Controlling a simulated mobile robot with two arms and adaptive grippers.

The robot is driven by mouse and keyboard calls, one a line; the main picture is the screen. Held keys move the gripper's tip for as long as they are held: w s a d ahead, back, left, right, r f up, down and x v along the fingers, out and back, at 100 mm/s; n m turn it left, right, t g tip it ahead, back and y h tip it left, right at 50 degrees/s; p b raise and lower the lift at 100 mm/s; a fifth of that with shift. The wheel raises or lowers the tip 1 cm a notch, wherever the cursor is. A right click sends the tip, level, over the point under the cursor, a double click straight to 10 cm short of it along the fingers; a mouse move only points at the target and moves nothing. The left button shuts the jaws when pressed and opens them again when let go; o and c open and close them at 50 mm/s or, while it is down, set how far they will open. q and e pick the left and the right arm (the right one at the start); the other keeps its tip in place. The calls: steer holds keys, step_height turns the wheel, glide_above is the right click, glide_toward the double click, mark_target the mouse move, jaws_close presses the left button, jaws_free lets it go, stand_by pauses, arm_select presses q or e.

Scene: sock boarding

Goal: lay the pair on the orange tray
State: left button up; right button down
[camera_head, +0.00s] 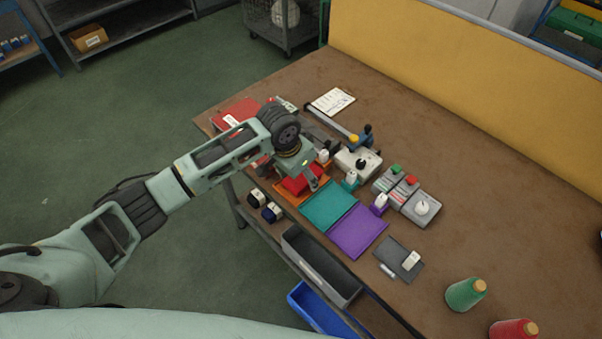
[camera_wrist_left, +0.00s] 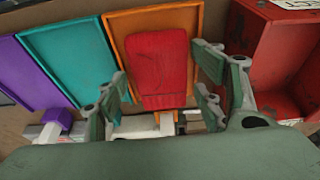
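The orange tray (camera_wrist_left: 153,20) is at the top middle of the left wrist view; one edge shows in the head view (camera_head: 286,193). A folded red sock pair (camera_wrist_left: 160,62) lies over the tray and appears to rest on it. In the head view the pair (camera_head: 297,184) is partly hidden by my left gripper. My left gripper (camera_head: 318,184) is just above the pair. In the wrist view its fingers (camera_wrist_left: 163,72) are spread, one on each side of the pair, with small gaps. My right gripper is not in view.
A teal tray (camera_head: 328,205) and a purple tray (camera_head: 359,232) adjoin the orange one; both are empty. A red box (camera_wrist_left: 275,55) stands close beside the orange tray. Small devices (camera_head: 358,161) stand behind the trays. A dark bin (camera_head: 320,266) is at the table's front edge.

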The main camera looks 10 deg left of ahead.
mark_target(293, 184)
arm_select(q)
steer(key=v, duration=1.2)
steer(key=shift+r+b, duration=0.2)
steer(key=shift+b, duration=0.15)
steer(key=shift+d+f, duration=0.1)
